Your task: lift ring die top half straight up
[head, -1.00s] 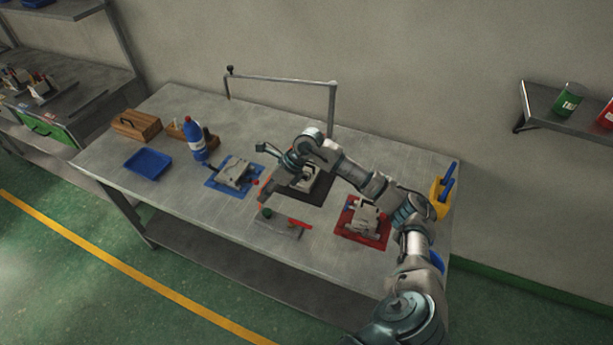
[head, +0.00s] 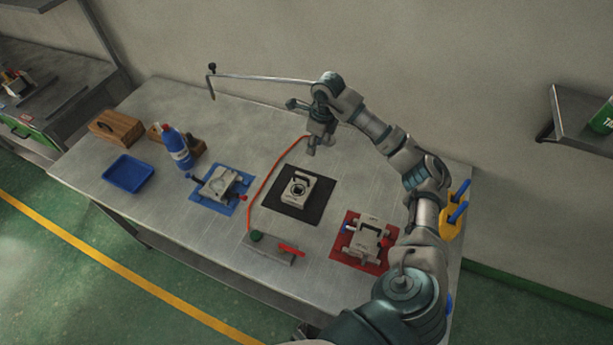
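A pale grey die block with a dark round opening (head: 299,188) sits on a black mat (head: 283,204) in the middle of the table. I cannot tell whether it is one half or both. A second pale die (head: 219,184) lies on a blue mat (head: 213,204). A third pale die (head: 366,238) lies on a red mat (head: 350,255). My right gripper (head: 311,150) points down behind and above the black mat, apart from its die. Its fingers are too small to show whether they are open or hold something. My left gripper is out of view.
An orange hose (head: 271,176) runs beside the black mat to a fixture with a green knob and red handle (head: 275,248). A blue bottle (head: 176,148), blue tray (head: 129,174) and wooden box (head: 117,127) stand left. A yellow holder (head: 454,219) is at right.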

